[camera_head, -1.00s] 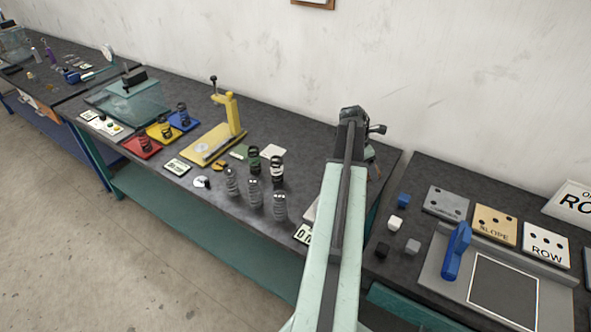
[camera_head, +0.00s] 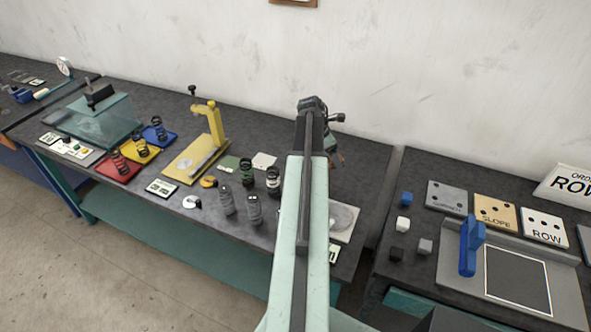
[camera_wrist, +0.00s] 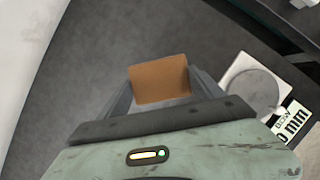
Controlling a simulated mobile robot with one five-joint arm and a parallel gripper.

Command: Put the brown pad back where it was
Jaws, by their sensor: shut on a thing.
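The brown pad (camera_wrist: 160,80) is a flat, squarish piece. In the wrist view it sits between the two fingers of my gripper (camera_wrist: 163,92), which is shut on it. It is above the dark bench top, though its exact height is hard to tell. In the head view my gripper (camera_head: 338,159) is partly hidden behind my own arm, over the back right of the bench, and I cannot make out the pad there. A green pad (camera_head: 230,162) and a white pad (camera_head: 264,160) lie on the bench near the springs.
Black springs (camera_head: 247,174) and grey springs (camera_head: 254,212) stand left of my arm. A yellow press (camera_head: 213,125) stands farther left. A white plate with a grey disc (camera_head: 343,222) lies right of my arm; it also shows in the wrist view (camera_wrist: 252,85). The bench's back right is bare.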

